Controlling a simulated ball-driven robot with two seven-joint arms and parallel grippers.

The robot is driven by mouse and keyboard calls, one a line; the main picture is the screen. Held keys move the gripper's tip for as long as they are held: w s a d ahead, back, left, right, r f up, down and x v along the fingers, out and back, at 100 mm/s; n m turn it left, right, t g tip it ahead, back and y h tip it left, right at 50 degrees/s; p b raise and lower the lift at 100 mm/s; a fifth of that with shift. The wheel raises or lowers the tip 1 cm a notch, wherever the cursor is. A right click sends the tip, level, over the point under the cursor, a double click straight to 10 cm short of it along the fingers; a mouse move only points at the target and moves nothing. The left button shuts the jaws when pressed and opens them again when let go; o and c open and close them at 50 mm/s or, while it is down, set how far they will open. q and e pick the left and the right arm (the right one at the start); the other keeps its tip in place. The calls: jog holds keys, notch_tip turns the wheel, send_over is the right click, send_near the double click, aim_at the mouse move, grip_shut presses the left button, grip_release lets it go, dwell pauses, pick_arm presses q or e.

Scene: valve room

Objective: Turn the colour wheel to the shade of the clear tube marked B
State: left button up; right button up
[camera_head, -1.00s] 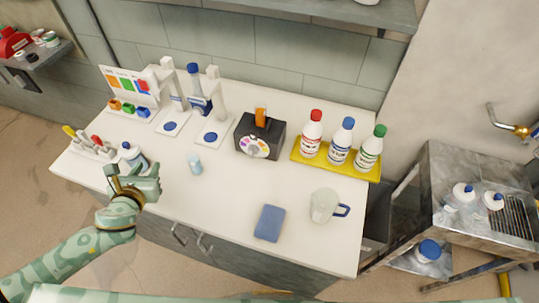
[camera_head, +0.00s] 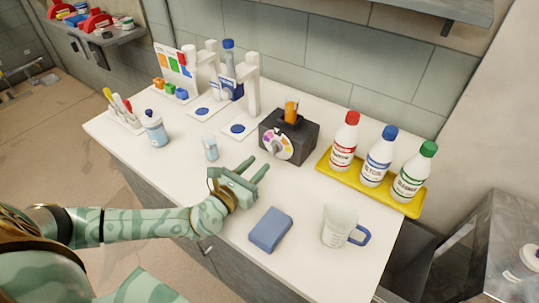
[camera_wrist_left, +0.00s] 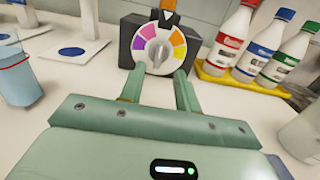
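The colour wheel (camera_head: 279,146) is a round dial with yellow, orange, pink and purple segments on the front of a black box (camera_head: 302,139). In the left wrist view the wheel (camera_wrist_left: 160,50) has a grey knob at its centre. An orange-filled tube (camera_head: 291,110) stands in the top of the box; I can read no letter on it. My left gripper (camera_head: 258,164) is open and empty, a short way in front of the wheel. In the left wrist view its two fingers (camera_wrist_left: 158,88) point toward the wheel, apart from it. My right gripper is not in view.
A clear cup (camera_head: 210,148) stands left of my gripper. A blue sponge (camera_head: 270,229) and a jug (camera_head: 338,228) lie nearer the front. A yellow tray (camera_head: 325,168) with three capped bottles is right of the box. A blue-capped bottle (camera_head: 154,128) stands at left.

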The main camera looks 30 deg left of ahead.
aim_at(271, 151)
pick_arm(q)
jog(key=w, duration=0.6)
jog(key=shift+d, duration=0.4)
grip_shut()
